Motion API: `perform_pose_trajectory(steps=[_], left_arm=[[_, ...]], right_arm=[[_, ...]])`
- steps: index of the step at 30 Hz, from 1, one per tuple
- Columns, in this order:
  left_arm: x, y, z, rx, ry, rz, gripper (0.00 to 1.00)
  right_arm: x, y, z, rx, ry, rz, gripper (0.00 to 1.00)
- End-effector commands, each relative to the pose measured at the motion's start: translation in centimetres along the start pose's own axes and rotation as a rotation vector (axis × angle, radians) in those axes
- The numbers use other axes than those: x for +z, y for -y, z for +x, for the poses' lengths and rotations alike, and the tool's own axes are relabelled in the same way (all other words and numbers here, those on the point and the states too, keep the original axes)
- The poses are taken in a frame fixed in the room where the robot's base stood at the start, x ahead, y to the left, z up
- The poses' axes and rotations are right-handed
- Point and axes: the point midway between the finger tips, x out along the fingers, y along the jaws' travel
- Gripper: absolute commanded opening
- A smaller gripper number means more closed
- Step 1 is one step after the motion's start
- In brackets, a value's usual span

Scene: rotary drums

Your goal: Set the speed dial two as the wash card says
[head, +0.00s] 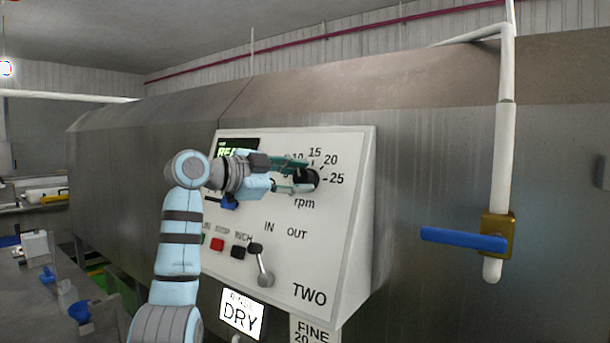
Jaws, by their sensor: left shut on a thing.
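The speed dial (313,179) is a black knob on the white sloped panel (345,200) marked TWO. The scale around it shows 10, 15, 20 and 25, with rpm below. My left gripper (296,177) is shut on the speed dial, one finger above the other, reaching in from the left. The gripper hides the dial's left side and part of the scale, and I cannot tell where the dial points. A card (314,331) below the panel reads FINE and 20, cut off by the bottom edge. My right gripper is not in view.
A lever (263,265) sits under IN and OUT, beside red (217,244) and black (239,252) buttons. My arm partly covers a green display (237,147). A DRY sign (242,313) hangs below. A blue valve handle (463,239) juts out on the right pipe (505,150).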

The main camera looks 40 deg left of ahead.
Motion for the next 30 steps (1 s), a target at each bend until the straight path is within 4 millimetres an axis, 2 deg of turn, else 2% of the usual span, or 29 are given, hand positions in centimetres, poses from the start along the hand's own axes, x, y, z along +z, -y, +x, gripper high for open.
perform_pose_trajectory(steps=[30], left_arm=[[0.1,-0.3,0.2,0.106,0.001,0.244,0.12]], right_arm=[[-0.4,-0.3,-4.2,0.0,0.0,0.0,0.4]])
